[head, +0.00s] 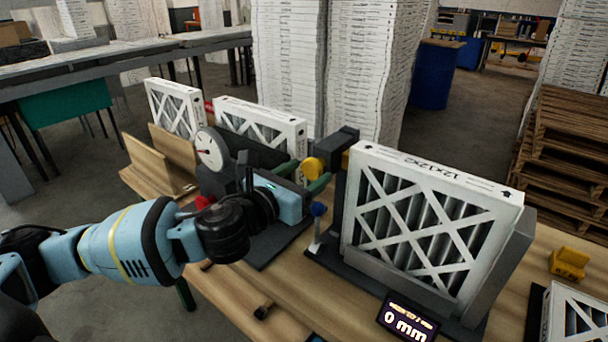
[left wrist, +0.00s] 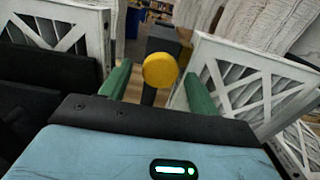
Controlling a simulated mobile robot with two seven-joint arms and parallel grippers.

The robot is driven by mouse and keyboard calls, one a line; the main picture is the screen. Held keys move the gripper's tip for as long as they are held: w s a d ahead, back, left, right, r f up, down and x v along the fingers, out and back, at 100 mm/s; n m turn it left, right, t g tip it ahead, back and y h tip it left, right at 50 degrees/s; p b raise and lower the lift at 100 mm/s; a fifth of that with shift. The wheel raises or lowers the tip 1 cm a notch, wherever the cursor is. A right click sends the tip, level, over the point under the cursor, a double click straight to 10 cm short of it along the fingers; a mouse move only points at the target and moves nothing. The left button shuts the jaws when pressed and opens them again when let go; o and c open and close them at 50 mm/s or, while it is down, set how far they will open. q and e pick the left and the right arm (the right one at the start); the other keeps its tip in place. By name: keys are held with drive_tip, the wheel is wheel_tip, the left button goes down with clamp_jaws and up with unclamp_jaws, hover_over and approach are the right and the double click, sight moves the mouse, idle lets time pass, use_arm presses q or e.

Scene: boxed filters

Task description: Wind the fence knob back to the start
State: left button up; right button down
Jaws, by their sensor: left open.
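The yellow round knob (head: 313,167) sits on a dark grey block (head: 336,146) left of the large boxed filter. In the left wrist view the knob (left wrist: 160,70) shows face-on, between and beyond the two green fingers. My left gripper (head: 303,177) is open, its green fingers spread on either side of the knob's line. I cannot tell whether either finger touches the knob. The small display (head: 407,320) at the front reads 0 mm. My right gripper is not in view.
A white-framed filter (head: 430,220) stands in a grey holder on the wooden bench (head: 240,300). A blue-tipped lever (head: 318,210) stands close to my left gripper. A round dial (head: 209,149) and more filters (head: 262,127) are behind my arm.

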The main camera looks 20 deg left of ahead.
use_arm(q)
drive_tip(key=c, duration=1)
drive_tip(key=shift+o, duration=0.2)
